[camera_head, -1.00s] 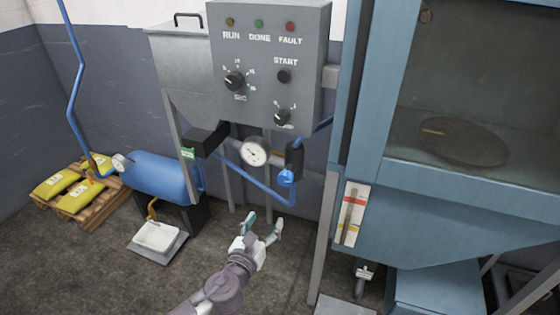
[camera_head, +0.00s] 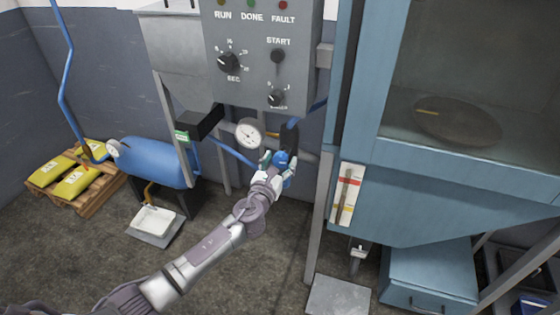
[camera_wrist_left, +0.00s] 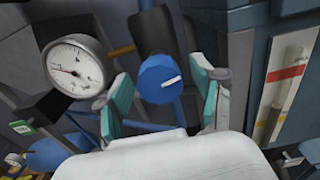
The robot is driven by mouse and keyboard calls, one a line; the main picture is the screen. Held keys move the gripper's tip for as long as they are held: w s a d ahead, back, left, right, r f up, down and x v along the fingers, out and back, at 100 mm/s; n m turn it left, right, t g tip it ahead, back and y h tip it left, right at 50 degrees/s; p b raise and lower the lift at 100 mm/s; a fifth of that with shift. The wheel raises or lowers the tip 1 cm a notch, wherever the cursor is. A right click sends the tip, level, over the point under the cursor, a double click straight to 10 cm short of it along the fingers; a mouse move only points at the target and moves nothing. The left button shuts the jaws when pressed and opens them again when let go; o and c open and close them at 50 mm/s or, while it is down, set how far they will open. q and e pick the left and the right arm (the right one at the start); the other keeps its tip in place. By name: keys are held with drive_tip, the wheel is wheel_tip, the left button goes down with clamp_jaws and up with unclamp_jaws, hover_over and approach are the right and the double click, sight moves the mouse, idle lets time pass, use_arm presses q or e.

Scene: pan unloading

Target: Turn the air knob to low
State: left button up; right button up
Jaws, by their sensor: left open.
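The blue air knob (camera_wrist_left: 162,80) sits below a black regulator body (camera_wrist_left: 150,32), with a white pointer mark on its face that points right and slightly up in the left wrist view. In the head view the knob (camera_head: 281,159) is partly hidden by my gripper. My left gripper (camera_head: 277,162) is open around the knob. In the left wrist view its teal-padded fingers (camera_wrist_left: 160,97) stand to the left and right of the knob, with a gap on each side. My right gripper is not in view.
A round pressure gauge (camera_head: 248,133) is just left of the knob. The grey control panel (camera_head: 250,95) with dials is above. A blue cabinet (camera_head: 400,200) with a white label strip (camera_head: 347,195) stands close on the right. A blue tank (camera_head: 155,163) lies to the left.

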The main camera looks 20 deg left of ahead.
use_arm(q)
drive_tip(key=shift+w, duration=0.15)
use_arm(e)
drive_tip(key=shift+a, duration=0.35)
use_arm(q)
drive_tip(key=shift+c, duration=0.2)
drive_tip(key=c, duration=1.1)
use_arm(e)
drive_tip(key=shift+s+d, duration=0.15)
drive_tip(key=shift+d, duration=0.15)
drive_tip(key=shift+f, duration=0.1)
